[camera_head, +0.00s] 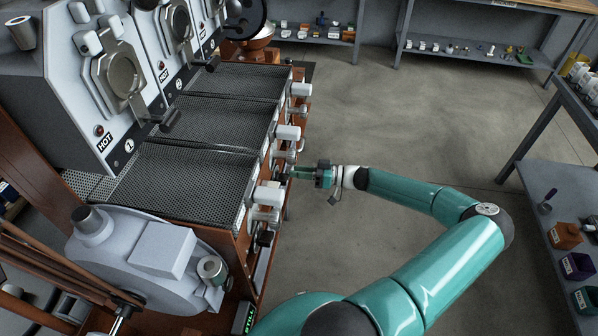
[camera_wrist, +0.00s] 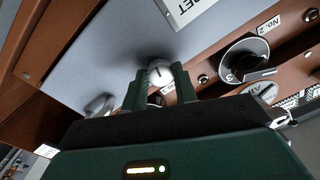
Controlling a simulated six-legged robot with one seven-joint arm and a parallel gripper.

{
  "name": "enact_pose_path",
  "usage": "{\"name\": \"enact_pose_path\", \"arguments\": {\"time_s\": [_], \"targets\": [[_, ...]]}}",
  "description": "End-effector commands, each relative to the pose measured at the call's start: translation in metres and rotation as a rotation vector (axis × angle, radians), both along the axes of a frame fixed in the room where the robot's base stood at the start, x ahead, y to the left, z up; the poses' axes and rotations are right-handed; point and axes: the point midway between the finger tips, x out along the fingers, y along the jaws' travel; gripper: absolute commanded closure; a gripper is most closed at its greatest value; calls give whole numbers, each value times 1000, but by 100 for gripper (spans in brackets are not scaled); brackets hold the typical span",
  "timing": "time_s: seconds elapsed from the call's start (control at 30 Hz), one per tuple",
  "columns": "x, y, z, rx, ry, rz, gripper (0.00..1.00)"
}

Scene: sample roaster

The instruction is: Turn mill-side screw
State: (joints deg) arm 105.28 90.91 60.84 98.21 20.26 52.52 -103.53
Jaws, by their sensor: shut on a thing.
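In the wrist view, a small round pale metal screw head (camera_wrist: 158,68) with a dark line on its face sits at the lower edge of a grey panel. My gripper (camera_wrist: 160,78) has one dark green finger on each side of it and is shut on it. The fingers and gripper body hide the part below the head. In the head view my gripper (camera_head: 293,173) reaches left to the front of the roaster bench, beside its front fittings. The screw itself is too small to make out there.
In the wrist view, a second metal knob (camera_wrist: 98,106) stands left, and a black knob (camera_wrist: 244,62) by a "No. 2" label stands right. In the head view, a grey mill-like machine (camera_head: 140,255) stands lower left. The floor (camera_head: 400,125) right of the bench is clear.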

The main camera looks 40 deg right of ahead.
Motion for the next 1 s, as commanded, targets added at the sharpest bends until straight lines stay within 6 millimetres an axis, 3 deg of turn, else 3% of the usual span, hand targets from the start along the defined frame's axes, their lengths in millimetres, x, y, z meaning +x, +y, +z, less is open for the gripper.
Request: {"name": "enact_pose_path", "arguments": {"time_s": [1.0], "targets": [[0,1,0,760,588,-1,94]]}}
